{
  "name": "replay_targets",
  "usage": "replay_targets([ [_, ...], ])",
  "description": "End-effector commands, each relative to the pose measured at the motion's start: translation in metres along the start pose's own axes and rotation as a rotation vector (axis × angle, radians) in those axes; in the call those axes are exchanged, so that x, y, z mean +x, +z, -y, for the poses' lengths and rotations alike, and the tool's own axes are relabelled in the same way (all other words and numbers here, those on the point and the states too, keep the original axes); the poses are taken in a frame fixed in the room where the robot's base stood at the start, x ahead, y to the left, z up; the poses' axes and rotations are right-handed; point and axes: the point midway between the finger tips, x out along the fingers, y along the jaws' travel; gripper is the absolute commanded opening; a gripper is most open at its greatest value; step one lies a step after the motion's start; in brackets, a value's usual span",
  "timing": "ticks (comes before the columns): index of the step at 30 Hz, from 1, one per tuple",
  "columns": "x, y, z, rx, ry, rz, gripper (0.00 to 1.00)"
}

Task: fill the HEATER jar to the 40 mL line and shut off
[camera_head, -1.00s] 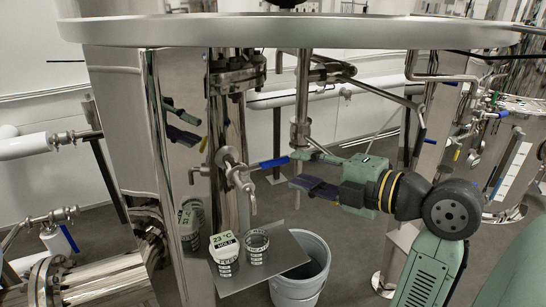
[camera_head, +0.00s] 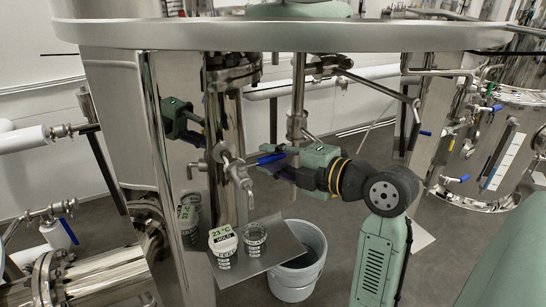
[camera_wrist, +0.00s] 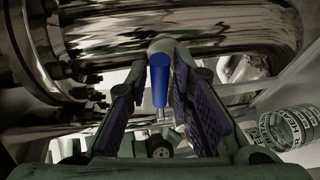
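A blue valve handle (camera_head: 270,158) sticks out to the right from the steel tap (camera_head: 232,168) on the tank's pipework. My gripper (camera_head: 276,166) is open at this handle. In the wrist view the blue handle (camera_wrist: 160,78) lies between the two spread fingers (camera_wrist: 158,112), with gaps on both sides. Two jars stand on a metal shelf (camera_head: 262,265) below the tap. The left one (camera_head: 224,246) has a lid reading 23 °C and HOLD. The right one (camera_head: 256,240) is open-topped. A jar with HEATER lettering (camera_wrist: 290,128) shows in the wrist view. Its liquid level cannot be read.
A white bucket (camera_head: 296,284) stands on the floor below and right of the shelf. The wide tank rim (camera_head: 300,33) passes above my arm. Vertical steel pipes stand behind my gripper. Another tank (camera_head: 490,150) with blue-handled valves is at the right.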

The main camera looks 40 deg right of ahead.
Motion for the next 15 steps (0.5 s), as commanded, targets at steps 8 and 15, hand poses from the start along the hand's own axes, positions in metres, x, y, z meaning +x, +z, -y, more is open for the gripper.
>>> replay_targets([
  [8, -0.0001, 0.0000, -0.0001, 0.000, 0.000, 0.000, 0.00],
  [15, -0.0002, 0.0000, -0.0002, 0.000, 0.000, 0.000, 0.00],
])
